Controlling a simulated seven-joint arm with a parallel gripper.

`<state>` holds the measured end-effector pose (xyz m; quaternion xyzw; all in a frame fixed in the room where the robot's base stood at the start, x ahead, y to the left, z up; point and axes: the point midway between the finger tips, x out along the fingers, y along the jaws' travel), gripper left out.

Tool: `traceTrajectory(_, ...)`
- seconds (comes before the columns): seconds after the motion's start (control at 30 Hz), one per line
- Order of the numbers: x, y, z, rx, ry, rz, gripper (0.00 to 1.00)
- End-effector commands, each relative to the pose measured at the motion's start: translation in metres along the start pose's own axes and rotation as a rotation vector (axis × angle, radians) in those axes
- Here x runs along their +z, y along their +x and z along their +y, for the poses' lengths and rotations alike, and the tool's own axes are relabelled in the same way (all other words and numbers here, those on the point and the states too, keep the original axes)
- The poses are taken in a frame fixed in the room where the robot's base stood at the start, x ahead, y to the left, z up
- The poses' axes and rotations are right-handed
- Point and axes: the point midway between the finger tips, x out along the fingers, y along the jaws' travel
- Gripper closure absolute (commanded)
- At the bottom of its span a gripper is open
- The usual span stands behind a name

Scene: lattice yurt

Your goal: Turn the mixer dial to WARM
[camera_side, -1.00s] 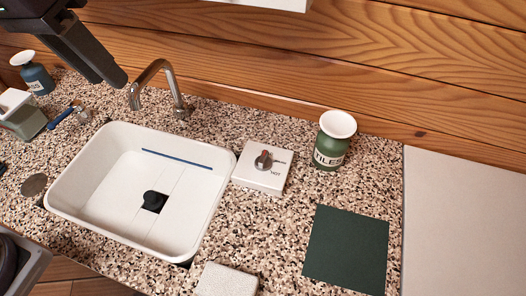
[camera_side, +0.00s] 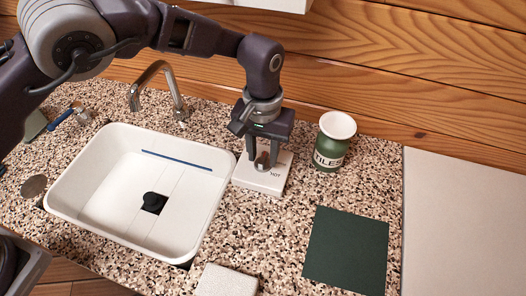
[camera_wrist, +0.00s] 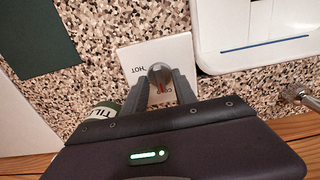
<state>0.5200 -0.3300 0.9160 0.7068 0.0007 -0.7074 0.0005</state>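The mixer dial is a small metal knob (camera_side: 262,161) on a white square plate (camera_side: 273,183), right of the sink. It also shows in the wrist view as a rounded grey knob (camera_wrist: 160,73). The word HOT is readable on the plate, upside down in the wrist view; another label between my fingers is partly hidden. I cannot read WARM or the exact setting. A small reddish mark shows by the knob. My gripper (camera_side: 262,153) points down over the plate, its two fingers on either side of the knob. Whether they press on it I cannot tell.
A white sink (camera_side: 110,172) with a tap (camera_side: 170,85) lies left of the plate. A green jar with a white top (camera_side: 333,140) stands close on the right. A dark green square (camera_side: 346,250) and a pale block (camera_side: 226,281) lie nearer the front. The wooden wall is behind.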

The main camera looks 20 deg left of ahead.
Motion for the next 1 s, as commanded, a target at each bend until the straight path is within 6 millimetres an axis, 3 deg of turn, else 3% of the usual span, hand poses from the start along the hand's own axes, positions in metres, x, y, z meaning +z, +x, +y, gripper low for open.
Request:
traceTrajectory(0.27, -0.0003, 0.0027, 0.0000, 0.001, 0.001, 0.001, 0.69)
traceTrajectory(0.43, -0.0003, 0.0025, -0.0001, 0.001, 0.001, 0.001, 1.00)
traceTrajectory(0.77, -0.0002, 0.0023, -0.0003, 0.001, 0.015, 0.001, 1.00)
traceTrajectory(1.0, 0.0000, 0.0022, -0.0001, 0.000, 0.119, 0.000, 1.00)
